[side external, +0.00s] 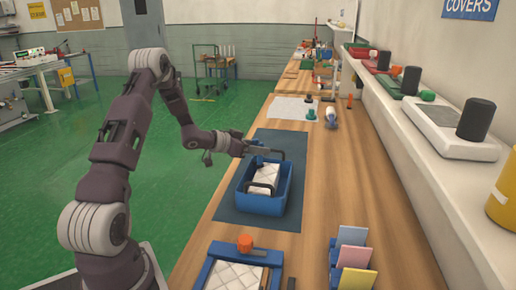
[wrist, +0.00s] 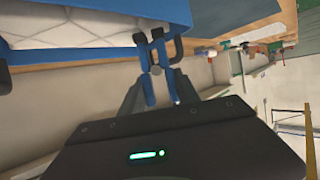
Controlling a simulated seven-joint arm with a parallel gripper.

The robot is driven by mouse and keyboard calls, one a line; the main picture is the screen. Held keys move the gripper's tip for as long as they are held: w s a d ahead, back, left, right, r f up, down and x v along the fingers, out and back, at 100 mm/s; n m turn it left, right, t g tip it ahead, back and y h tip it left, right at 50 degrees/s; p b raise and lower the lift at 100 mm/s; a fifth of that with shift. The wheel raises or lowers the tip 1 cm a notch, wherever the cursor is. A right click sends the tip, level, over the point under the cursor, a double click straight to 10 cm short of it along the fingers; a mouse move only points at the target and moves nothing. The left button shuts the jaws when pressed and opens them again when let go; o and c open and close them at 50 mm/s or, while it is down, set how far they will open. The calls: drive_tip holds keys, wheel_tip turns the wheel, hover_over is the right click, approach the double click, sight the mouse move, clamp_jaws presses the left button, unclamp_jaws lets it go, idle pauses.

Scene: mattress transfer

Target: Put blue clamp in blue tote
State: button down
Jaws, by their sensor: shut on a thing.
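The blue tote (side external: 262,206) stands on a dark mat on the bench, with a white quilted piece (side external: 265,178) inside and dark handles at its ends. My gripper (side external: 266,150) is at the tote's far end, near the rim. In the wrist view my gripper (wrist: 158,75) is shut on a small blue piece, which looks like the blue clamp (wrist: 154,52). The tote's blue wall (wrist: 100,12) and quilted white content show at upper left there. The side view does not show the clamp clearly, and I cannot tell whether it touches the tote.
A blue frame with a quilted pad (side external: 235,275) and an orange knob (side external: 245,243) lies at the near bench edge. Colored cards (side external: 352,256) stand to its right. A white sheet (side external: 290,109) with small items lies farther back. The dark mat (side external: 285,145) has bare room around the tote.

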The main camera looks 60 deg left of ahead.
drive_tip(key=shift+f, duration=0.25)
drive_tip(key=c, duration=0.9)
unclamp_jaws()
